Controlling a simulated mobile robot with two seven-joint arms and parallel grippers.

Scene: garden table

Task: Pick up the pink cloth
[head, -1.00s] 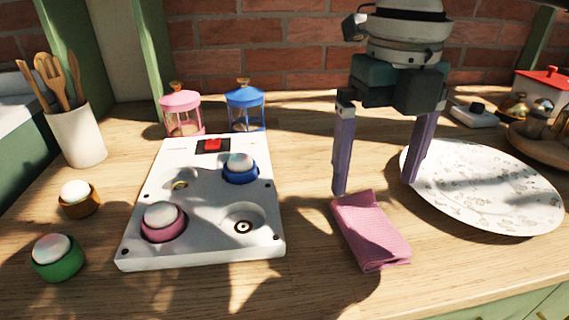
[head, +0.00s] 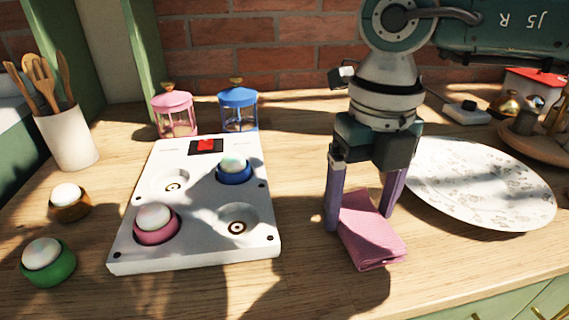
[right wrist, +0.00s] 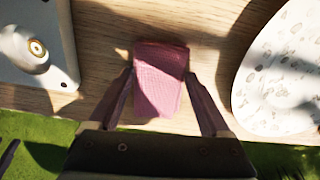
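The pink cloth (head: 368,236) lies folded on the wooden table, between the white board and the patterned plate. It also shows in the right wrist view (right wrist: 158,80), lying between the two fingers. My right gripper (head: 358,218) is low over the cloth's far part, with one purple finger on each side of it. In the right wrist view my right gripper (right wrist: 160,100) is open, with the left finger close to the cloth's edge and a gap at the right finger. Whether the fingers touch the cloth is hard to tell. My left gripper is not in view.
The white board (head: 200,250) with pink and blue round pieces stands left of the cloth. The patterned plate (head: 480,180) is close on the right. Lanterns (head: 174,112) and a utensil pot (head: 66,138) stand farther back. The table's front edge is near the cloth.

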